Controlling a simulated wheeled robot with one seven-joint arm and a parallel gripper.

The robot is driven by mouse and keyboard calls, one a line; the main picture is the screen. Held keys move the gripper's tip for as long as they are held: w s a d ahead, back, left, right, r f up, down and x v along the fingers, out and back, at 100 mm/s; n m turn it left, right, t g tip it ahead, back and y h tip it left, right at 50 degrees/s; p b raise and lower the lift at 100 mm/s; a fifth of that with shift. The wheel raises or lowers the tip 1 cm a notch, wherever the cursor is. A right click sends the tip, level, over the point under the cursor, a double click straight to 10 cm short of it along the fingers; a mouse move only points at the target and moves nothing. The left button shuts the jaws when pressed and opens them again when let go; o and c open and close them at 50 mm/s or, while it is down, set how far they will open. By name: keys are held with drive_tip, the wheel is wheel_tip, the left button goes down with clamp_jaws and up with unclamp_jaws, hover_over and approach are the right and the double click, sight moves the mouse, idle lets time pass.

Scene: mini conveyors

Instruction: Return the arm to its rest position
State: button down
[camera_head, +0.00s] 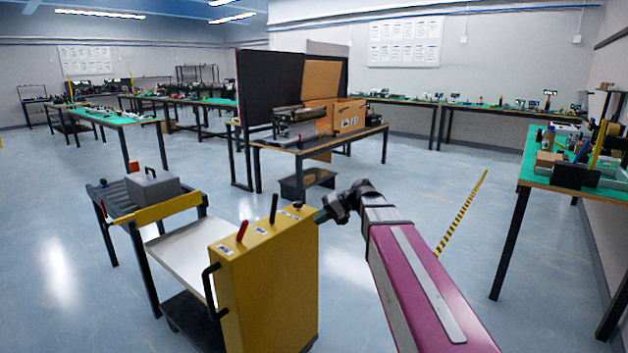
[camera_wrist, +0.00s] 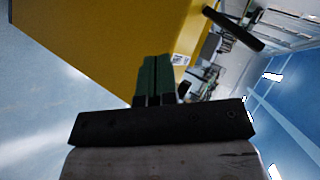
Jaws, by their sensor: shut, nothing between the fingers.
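My arm reaches forward from the lower right in the head view, with its magenta link in front. My gripper (camera_head: 321,216) is at the far end of the arm, beside the top right edge of the yellow cabinet (camera_head: 265,285). In the wrist view my gripper (camera_wrist: 153,80) shows two green fingers side by side, shut, with nothing between them. The yellow cabinet fills the upper middle behind the fingers. I cannot tell whether the fingertips touch it.
A roller conveyor (camera_head: 115,200) with a grey box (camera_head: 152,187) stands left of the cabinet. A table with cardboard boxes (camera_head: 350,118) stands ahead. A green-topped bench (camera_head: 532,168) is at the right. Blue floor (camera_head: 420,200) lies open between, with a yellow-black striped strip (camera_head: 461,213).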

drive_tip(key=s+d+f+m+h, duration=0.1)
drive_tip(key=s+d+f+h, duration=0.4)
drive_tip(key=f, duration=0.7)
drive_tip(key=s+d+f+m+h, duration=0.1)
drive_tip(key=s+d+f+h, duration=0.5)
drive_tip(key=s+d+f, duration=0.4)
wheel_tip(320, 180, down, 3)
drive_tip(key=shift+d+f, duration=0.15)
drive_tip(key=shift+d, duration=1.05)
drive_tip(key=w+a+r+m+y, duration=0.2)
drive_tip(key=w+a+r+y, duration=0.8)
drive_tip(key=w+a, duration=0.35)
drive_tip(key=w+a+r+y, duration=0.1)
drive_tip(key=w+r+y, duration=0.2)
drive_tip(key=r, duration=0.3)
drive_tip(key=w+a+r+g+y, duration=0.1)
drive_tip(key=w+r+y, duration=0.1)
drive_tip(key=r, duration=0.4)
drive_tip(key=w+a+r+n+g+y, duration=0.1)
drive_tip(key=w+r+y, duration=0.2)
drive_tip(key=r, duration=0.3)
drive_tip(key=shift+w+a+r+y, duration=0.15)
drive_tip(key=shift+w+r+y, duration=0.2)
drive_tip(key=shift+y, duration=0.55)
